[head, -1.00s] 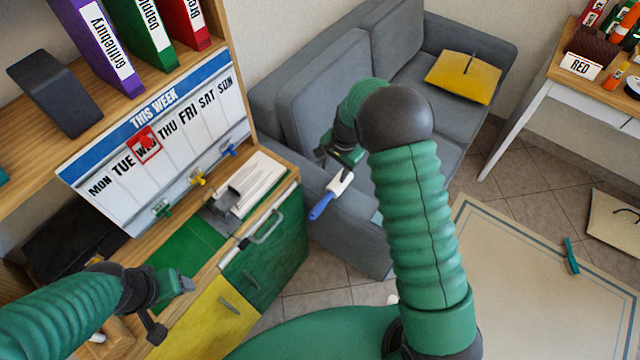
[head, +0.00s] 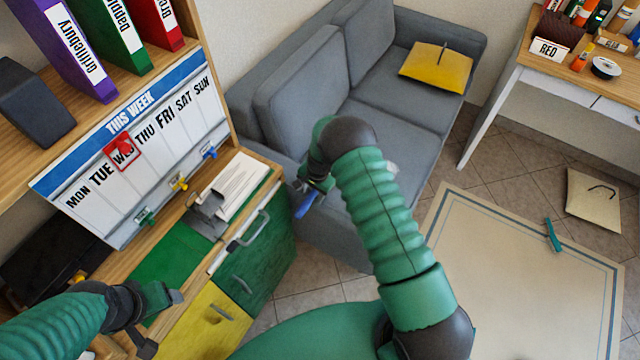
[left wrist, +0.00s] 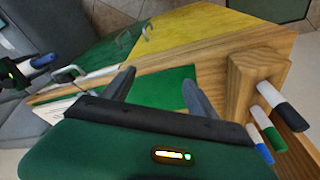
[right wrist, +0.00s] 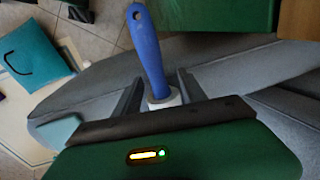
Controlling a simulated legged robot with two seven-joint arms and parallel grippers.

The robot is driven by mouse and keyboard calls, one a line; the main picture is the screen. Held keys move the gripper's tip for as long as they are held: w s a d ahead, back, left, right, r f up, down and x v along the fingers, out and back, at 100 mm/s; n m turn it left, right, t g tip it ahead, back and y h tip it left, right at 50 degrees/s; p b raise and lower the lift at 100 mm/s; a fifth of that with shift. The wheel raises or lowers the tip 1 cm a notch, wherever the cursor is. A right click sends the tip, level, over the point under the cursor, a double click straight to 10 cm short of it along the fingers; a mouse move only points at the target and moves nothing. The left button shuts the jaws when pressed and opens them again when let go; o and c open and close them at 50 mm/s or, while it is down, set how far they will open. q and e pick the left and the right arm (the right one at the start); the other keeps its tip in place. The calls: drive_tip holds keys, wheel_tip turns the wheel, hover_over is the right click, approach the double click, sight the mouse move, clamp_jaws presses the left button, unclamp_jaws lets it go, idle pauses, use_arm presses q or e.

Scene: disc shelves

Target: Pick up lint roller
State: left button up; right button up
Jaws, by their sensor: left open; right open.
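The lint roller has a blue handle (head: 306,205) and a white roller part. It is at the near arm of the grey sofa. My right gripper (head: 318,184) is at the roller, and my arm hides part of it in the head view. In the right wrist view, the blue handle (right wrist: 148,50) points up and away, and the white part (right wrist: 164,100) lies between the open fingers. I cannot tell whether the fingers touch it. My left gripper (head: 170,300) is open and empty over the cabinet top; its spread fingers show in the left wrist view (left wrist: 155,88).
The grey sofa (head: 300,100) holds a yellow cushion (head: 436,66). The cabinet (head: 262,245) carries a clipboard with papers (head: 235,188) and a weekly board (head: 140,150). A wooden holder with markers (left wrist: 255,85) stands beside my left gripper. A rug (head: 520,285) lies at right.

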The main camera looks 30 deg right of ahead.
sight(311, 193)
drive_tip(key=shift+r, duration=0.15)
drive_tip(key=shift+c, duration=0.9)
drive_tip(key=shift+s+d, duration=0.1)
drive_tip(key=shift+d, duration=0.05)
clamp_jaws()
drive_tip(key=shift+r, duration=0.65)
wheel_tip(311, 193, up, 2)
drive_tip(key=shift+r, duration=0.25)
drive_tip(key=s+a+r, duration=0.1)
drive_tip(key=s+a, duration=0.8)
drive_tip(key=s, duration=0.4)
drive_tip(key=shift+a, duration=0.2)
drive_tip(key=shift+c, duration=2.3)
unclamp_jaws()
clamp_jaws()
